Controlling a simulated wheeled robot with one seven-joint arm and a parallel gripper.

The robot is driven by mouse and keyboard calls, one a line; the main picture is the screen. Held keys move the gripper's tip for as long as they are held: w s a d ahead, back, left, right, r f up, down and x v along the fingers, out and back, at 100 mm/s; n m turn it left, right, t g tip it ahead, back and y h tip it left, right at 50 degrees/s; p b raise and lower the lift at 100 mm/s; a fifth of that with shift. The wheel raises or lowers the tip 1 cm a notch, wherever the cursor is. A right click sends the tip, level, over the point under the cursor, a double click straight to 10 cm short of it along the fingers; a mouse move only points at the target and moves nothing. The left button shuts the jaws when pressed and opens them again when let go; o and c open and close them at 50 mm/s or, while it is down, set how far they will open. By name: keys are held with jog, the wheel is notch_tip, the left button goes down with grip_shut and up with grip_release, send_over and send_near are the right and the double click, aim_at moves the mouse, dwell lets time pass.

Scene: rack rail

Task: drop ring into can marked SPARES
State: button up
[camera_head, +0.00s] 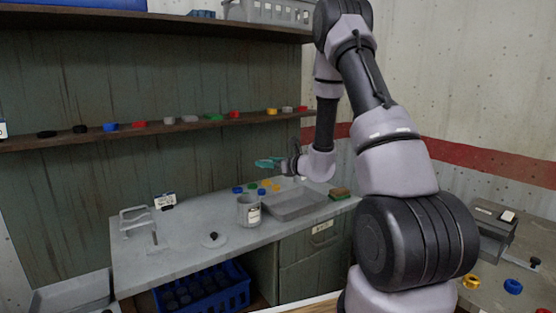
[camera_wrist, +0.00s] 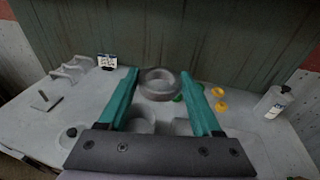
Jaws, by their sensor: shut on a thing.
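My gripper (camera_head: 268,163) has teal fingers and is raised above the bench, up and to the right of the can. In the wrist view my gripper (camera_wrist: 160,80) is shut on a grey ring (camera_wrist: 160,96) between its fingertips. The ring's hole shows from above. In the head view I cannot make the ring out. A grey can (camera_head: 249,212) with a pale label stands upright on the bench; the label is too small to read. In the wrist view a round grey opening (camera_wrist: 140,122) shows partly behind the gripper's base.
Loose blue, yellow and green rings lie behind the can. A wire rack (camera_head: 135,219) and a peg stand left. A shelf (camera_head: 70,140) with several rings runs above. A bottle (camera_wrist: 277,101) stands at right.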

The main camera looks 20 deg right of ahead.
jog(key=w+a+f+n+g+y, duration=0.1)
jog(key=a+f, duration=0.3)
jog(key=f, duration=0.4)
jog(key=shift+w+a+f+n+g+y, duration=0.2)
jog(key=shift+w+n+g+y, duration=0.2)
jog(key=shift+w+n+y, duration=0.3)
jog(key=o, duration=1.4)
jog(key=shift+o, duration=0.2)
jog(key=shift+d, duration=0.15)
jog(key=v, duration=1)
jog(key=shift+s+d, duration=0.2)
jog(key=shift+s, duration=0.1)
